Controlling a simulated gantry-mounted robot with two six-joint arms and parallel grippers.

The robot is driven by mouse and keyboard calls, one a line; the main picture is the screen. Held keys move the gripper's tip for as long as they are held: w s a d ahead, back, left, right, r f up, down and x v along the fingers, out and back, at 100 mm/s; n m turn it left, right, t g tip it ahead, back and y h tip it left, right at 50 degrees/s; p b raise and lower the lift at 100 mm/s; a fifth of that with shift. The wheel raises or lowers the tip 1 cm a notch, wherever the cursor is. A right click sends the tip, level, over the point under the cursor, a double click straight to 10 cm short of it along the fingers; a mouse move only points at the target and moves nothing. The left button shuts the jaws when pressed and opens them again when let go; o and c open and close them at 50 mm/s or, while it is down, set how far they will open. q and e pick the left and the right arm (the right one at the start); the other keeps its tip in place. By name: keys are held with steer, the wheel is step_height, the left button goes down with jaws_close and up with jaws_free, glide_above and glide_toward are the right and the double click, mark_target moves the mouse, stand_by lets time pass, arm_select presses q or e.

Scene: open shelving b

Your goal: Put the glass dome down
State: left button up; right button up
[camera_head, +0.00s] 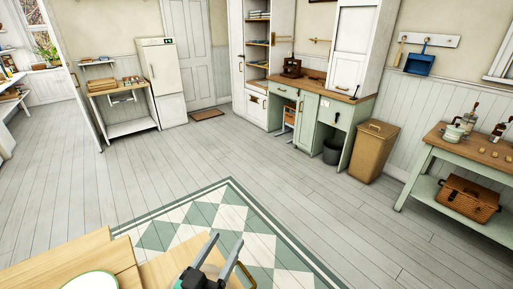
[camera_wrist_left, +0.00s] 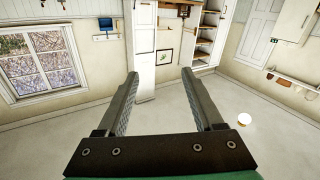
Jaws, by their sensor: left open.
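I cannot make out a glass dome in either view. My left gripper (camera_head: 228,239) is at the bottom of the head view, over the edge of a wooden table and the checkered rug. Its two fingers stand apart and point up and away. In the left wrist view the gripper (camera_wrist_left: 160,74) is open, with nothing between the fingers. My right gripper is in neither view.
A wooden tabletop (camera_head: 60,262) is at the lower left, with a green-rimmed white round item (camera_head: 95,281) cut off by the frame. A side table (camera_head: 440,147) with jars stands at right. A tan bin (camera_head: 372,150) stands near green cabinets. The middle floor is clear.

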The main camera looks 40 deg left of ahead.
arm_select(q)
steer(key=w+d+r+m+t+h, duration=0.1)
steer(key=w+d+r+t, duration=0.15)
steer(key=r, duration=0.65)
steer(key=w+d+r+m+t+h, duration=0.1)
steer(key=w+d+r+t, duration=0.15)
steer(key=r, duration=0.75)
steer(key=s+d+r+m+t+h, duration=0.2)
steer(key=s+d+r+h, duration=0.1)
steer(key=r, duration=0.7)
steer(key=s+d+r+m+t+h, duration=0.2)
steer(key=s+d+r+t+h, duration=0.1)
steer(key=r, duration=0.7)
steer(key=shift+s+d+m+h, duration=0.15)
steer(key=shift+d+m+h, duration=0.15)
steer(key=shift+d, duration=0.2)
